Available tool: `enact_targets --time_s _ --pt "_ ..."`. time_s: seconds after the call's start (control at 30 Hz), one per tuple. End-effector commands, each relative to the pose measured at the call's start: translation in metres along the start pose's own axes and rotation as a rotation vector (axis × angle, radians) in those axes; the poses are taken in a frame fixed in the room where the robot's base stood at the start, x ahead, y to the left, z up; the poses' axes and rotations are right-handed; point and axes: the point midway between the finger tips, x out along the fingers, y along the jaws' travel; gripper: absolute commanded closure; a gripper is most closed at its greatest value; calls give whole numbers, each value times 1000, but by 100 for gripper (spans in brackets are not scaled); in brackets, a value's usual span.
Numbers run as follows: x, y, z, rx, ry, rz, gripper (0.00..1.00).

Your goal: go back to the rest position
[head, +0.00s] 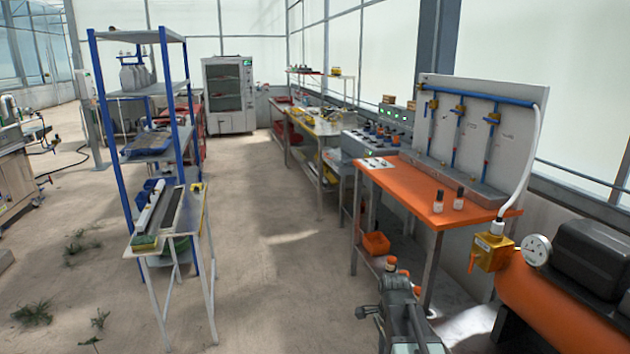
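A grey jointed mechanism, which looks like my arm with my gripper (405,318), stands at the bottom edge, right of the middle. It is in front of the orange-topped bench (400,182) and partly cut off by the frame. Its fingers cannot be made out clearly, so I cannot tell whether they are open or shut. I see nothing clearly held in it.
A blue-posted shelf rack (112,160) and a narrow white-legged stand (138,243) are on the left. An orange tank (560,312) with a gauge (537,250) is at right. The concrete aisle (270,250) is clear.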

Motion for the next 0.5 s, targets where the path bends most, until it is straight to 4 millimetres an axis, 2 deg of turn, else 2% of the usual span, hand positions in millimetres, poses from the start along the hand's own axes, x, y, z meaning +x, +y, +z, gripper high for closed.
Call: enact_targets --time_s 0.03,0.13,0.3,0.5 --pt "0 19 27 -198 1 -1 78" --pt "0 37 50 -561 1 -4 78" --pt "0 56 54 -999 1 -7 78" --pt "0 56 54 -1426 3 -9 78"
